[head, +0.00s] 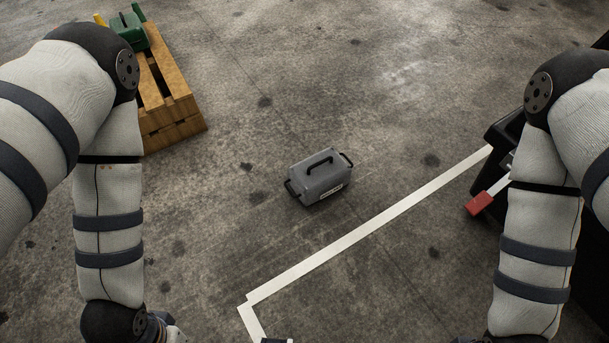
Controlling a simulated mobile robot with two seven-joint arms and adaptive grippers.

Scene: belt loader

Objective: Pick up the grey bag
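The grey bag (318,184) lies on the concrete floor near the middle of the head view. It is box-shaped, with a black handle on top, a black handle at each end and a pale label low on its front side. My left arm comes down at the left and my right arm at the right. Both are well apart from the bag. Only a small part of my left gripper shows at the bottom edge, and its fingers are cut off. My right gripper is essentially below the frame, so its fingers cannot be seen.
A wooden pallet (172,95) stands at the upper left with a green case (130,33) on it. A white floor line (370,226) runs diagonally past the bag's right side. Dark equipment with a red block (478,204) is at the right. The floor around the bag is clear.

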